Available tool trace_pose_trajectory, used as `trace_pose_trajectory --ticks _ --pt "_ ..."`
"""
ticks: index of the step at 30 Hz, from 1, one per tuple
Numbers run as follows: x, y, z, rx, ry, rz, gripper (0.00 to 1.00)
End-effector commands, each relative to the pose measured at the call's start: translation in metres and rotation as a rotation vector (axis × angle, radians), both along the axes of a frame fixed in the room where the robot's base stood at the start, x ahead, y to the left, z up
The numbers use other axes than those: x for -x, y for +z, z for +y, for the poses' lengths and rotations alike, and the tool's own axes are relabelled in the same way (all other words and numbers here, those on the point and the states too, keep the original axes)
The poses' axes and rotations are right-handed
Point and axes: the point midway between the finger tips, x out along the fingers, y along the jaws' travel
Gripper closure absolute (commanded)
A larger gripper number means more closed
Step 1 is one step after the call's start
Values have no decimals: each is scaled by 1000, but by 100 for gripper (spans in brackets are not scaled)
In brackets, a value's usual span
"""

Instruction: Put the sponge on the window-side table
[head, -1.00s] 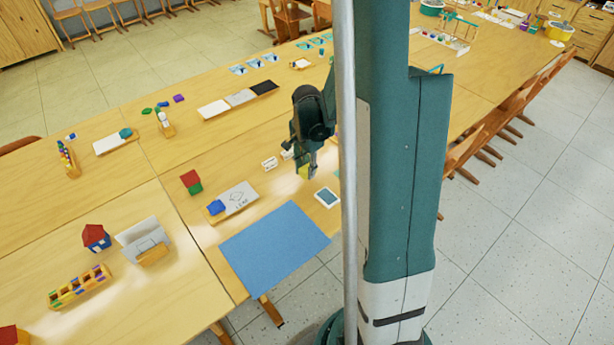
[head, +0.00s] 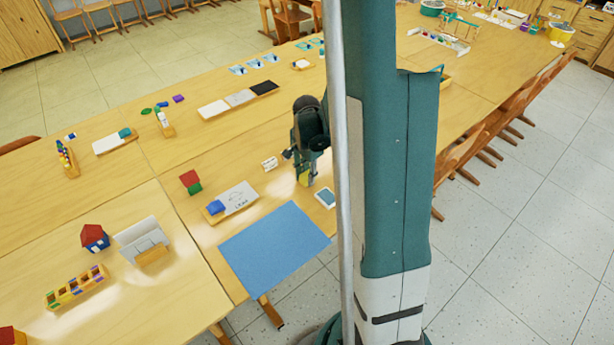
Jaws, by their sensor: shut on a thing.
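My gripper (head: 305,176) is low over the near long wooden table, behind the right part of the blue mat (head: 274,250). It is shut on a small yellow thing, which looks like the sponge (head: 303,179); the fingers cover part of it. I cannot tell whether its underside touches the table. The joined wooden tables (head: 160,185) fill the left and middle of the view. No window shows, so I cannot tell which table is the window-side one.
A white-and-teal block (head: 325,197) lies right of the gripper and a small white card (head: 269,164) left of it. Chairs (head: 465,155) line the right edge. My column hides part of the table.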

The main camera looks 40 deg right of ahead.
Motion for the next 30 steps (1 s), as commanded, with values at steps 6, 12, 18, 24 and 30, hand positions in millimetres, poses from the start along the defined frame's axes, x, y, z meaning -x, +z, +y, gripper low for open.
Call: trace_pose_trajectory --ticks 6,12,18,24,30 --pt "0 -3 0 0 0 0 64" --pt "0 -3 0 0 0 0 62" --pt "0 -2 0 0 0 0 62" --pt "0 4 0 0 0 0 62" --pt "0 21 0 0 0 0 62"
